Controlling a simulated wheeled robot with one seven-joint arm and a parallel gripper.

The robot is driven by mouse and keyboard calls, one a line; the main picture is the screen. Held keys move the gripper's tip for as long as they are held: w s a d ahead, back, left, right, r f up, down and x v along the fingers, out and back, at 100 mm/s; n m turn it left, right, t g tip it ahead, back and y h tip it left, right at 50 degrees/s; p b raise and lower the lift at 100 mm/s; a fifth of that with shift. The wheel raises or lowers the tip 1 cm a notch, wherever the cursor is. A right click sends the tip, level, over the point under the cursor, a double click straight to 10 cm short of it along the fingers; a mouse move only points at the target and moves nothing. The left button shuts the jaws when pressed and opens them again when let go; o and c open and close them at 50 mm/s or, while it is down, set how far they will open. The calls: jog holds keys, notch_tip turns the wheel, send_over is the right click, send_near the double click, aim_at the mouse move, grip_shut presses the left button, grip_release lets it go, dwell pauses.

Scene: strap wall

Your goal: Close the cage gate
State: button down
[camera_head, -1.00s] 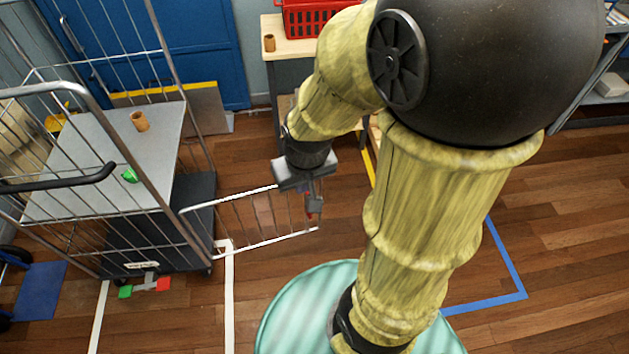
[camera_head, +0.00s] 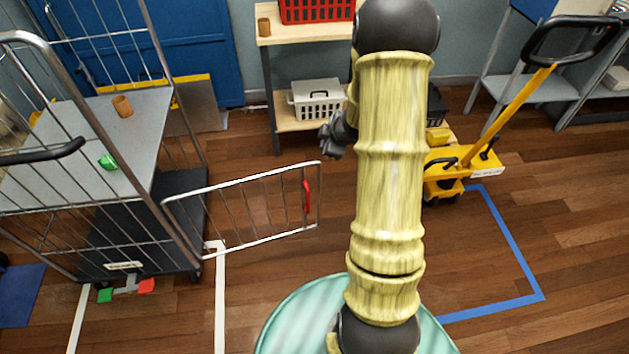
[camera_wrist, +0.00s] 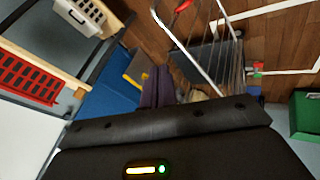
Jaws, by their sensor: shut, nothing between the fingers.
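The wire cage gate (camera_head: 245,182) hangs open, sticking out to the right from the near side of the roll cage (camera_head: 110,90) in the head view. A red handle (camera_head: 306,196) is on its free end. The gate (camera_wrist: 208,52) and red handle (camera_wrist: 183,5) also show at the top of the wrist view. My gripper (camera_head: 334,136) is shut and empty, beyond and above the gate's free end, apart from it and partly hidden behind my arm.
The cage shelf holds a brown cup (camera_head: 122,106) and a green item (camera_head: 107,161). A shelf unit with a red basket (camera_head: 315,10) and a grey crate (camera_head: 316,100) stands at the back. A yellow pallet truck (camera_head: 455,165) is at right. Floor around the gate is clear.

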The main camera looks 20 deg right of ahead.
notch_tip(320, 180, down, 12)
jog(key=s+d+n+y+b, duration=0.1)
jog(key=d+n+y+b, duration=0.2)
jog(key=n, duration=0.1)
jog(key=shift+g+b, duration=0.35)
jog(key=shift+g, duration=0.05)
jog(key=shift+f, duration=0.1)
jog(key=b, duration=0.2)
send_near(307, 173)
notch_tip(307, 173, down, 4)
jog(key=a, duration=0.2)
jog(key=shift+w+d, duration=0.2)
jog(key=shift+w, duration=0.95)
